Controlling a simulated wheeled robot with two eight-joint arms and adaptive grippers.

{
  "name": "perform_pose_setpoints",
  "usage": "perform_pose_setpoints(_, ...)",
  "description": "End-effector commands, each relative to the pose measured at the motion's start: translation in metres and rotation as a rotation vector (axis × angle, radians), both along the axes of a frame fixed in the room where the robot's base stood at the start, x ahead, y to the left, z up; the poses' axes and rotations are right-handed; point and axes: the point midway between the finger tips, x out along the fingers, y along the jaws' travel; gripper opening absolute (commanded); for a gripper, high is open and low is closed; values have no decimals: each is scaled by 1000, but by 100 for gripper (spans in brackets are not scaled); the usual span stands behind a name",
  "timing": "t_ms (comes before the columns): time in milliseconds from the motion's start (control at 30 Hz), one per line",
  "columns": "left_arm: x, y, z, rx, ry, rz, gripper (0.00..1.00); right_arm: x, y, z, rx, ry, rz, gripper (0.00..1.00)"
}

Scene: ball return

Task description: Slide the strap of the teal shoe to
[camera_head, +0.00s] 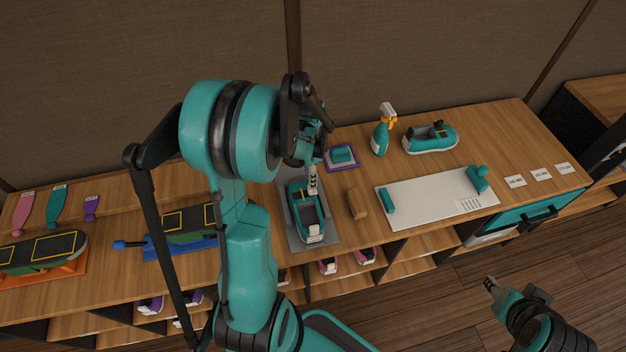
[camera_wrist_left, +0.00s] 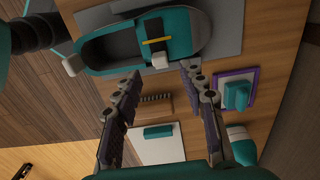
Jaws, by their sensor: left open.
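The teal shoe (camera_head: 309,222) lies on a grey mat (camera_head: 325,243) on the wooden counter, toe and heel along the mat. In the left wrist view the shoe (camera_wrist_left: 95,50) shows at the top, with a dark strap area (camera_wrist_left: 152,27) crossed by a yellow line and a small white tab (camera_wrist_left: 160,60) at its edge. My left gripper (camera_head: 313,180) is over the far end of the shoe. In the wrist view its open fingers (camera_wrist_left: 161,72) point at the shoe's near side, with the white tab between them. My right gripper (camera_head: 491,284) is low at right, away from the counter.
A brown brush (camera_head: 357,204) lies right of the mat. A white board (camera_head: 430,201) lies right. Dark shoes are at left.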

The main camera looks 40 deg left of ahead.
Motion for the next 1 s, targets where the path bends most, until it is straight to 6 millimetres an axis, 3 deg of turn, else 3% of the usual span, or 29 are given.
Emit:
perform_pose_setpoints(200,0,0,-40,1,-1,1,41,0,0,-13,0,0,0,40)
perform_pose_setpoints(400,0,0,-63,0,-1,1,41,0,0,-19,0,0,0,40)
perform_pose_setpoints(767,0,0,-68,1,-2,2,41,0,0,-19,0,0,0,40)
perform_pose_setpoints(900,0,0,-68,1,-2,2,4,0,0,-19,0,0,0,40)
perform_pose_setpoints(1000,0,0,-68,1,-2,2,0,0,0,-19,0,0,0,40)
